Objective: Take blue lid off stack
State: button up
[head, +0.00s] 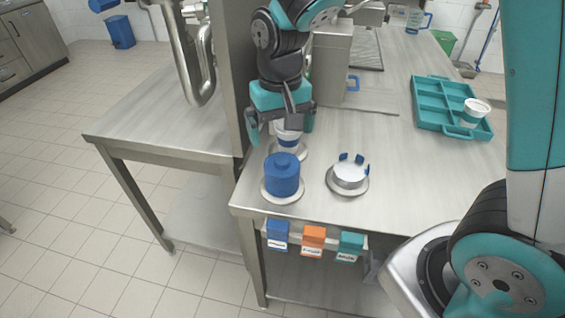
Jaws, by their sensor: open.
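A stack of blue lids (282,180) stands on a round metal base near the front left corner of the steel table. It looks like one blue cylinder with a small raised top; single lids are hard to tell apart. My gripper (281,130) is just behind the stack and above the table, pointing down. Its teal fingers are spread wide, one on each side of a white cup with a blue band (288,139). The cup stands upright on another round metal plate (303,152), partly hidden by the gripper. I cannot tell whether the fingers touch the cup.
A round metal holder with blue prongs (348,178) stands right of the stack. A teal compartment tray (430,108) at the right holds a white cup (475,109). Blue, orange and teal labelled boxes (313,238) hang at the front edge. The table middle is clear.

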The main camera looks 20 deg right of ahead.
aim_at(282, 160)
notch_tip(282, 160, down, 8)
jog(key=shift+w+d+f+p, duration=0.1)
jog(key=shift+d+p, duration=0.05)
jog(key=shift+p, duration=0.25)
jog(key=c, duration=0.8)
